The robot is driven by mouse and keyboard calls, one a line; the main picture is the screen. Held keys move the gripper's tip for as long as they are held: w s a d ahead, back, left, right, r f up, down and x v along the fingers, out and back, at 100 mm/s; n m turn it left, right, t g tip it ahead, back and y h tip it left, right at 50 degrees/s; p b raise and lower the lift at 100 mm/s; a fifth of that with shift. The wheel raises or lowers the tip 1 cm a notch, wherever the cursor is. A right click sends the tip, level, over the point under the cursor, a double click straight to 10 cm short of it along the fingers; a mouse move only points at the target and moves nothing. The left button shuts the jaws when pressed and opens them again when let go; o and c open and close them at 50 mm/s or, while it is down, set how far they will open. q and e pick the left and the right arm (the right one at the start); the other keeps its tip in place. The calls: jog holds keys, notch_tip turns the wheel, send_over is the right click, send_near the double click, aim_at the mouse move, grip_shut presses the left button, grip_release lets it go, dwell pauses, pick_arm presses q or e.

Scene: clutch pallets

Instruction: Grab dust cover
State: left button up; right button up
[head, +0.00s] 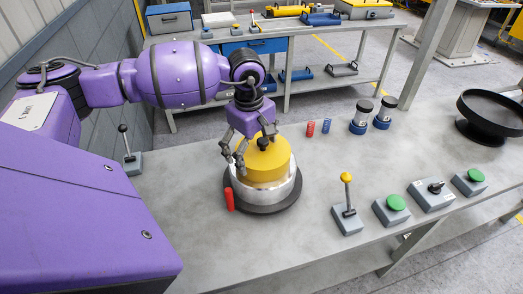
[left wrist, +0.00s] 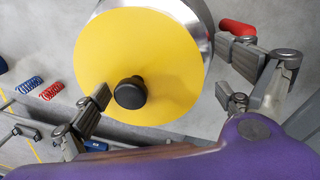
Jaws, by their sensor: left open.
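The dust cover looks to be the round yellow disc (head: 269,160) with a black knob (head: 263,143), sitting on a silver metal cylinder (head: 268,190). In the left wrist view the yellow cover (left wrist: 140,50) fills the middle, with the black knob (left wrist: 130,93) near its lower edge. My left gripper (head: 257,150) is open over the cover, its fingers on either side of the knob. In the left wrist view my left gripper (left wrist: 163,82) has one finger over the yellow face and the other beside the silver rim. Whether the fingers touch the cover cannot be told. My right gripper is not in view.
The cylinder stands on a black round base (head: 272,208) on the grey table (head: 285,245). A yellow-knobbed lever (head: 347,200) and green button boxes (head: 391,210) stand right. Red (head: 310,128) and blue springs (head: 326,126) lie behind.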

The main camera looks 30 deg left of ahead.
pick_arm(q)
jog(key=shift+f, duration=0.15)
jog(key=shift+s+f, duration=0.15)
jog(key=shift+s, duration=0.05)
jog(key=c, duration=1.7)
jog(key=shift+c, duration=0.2)
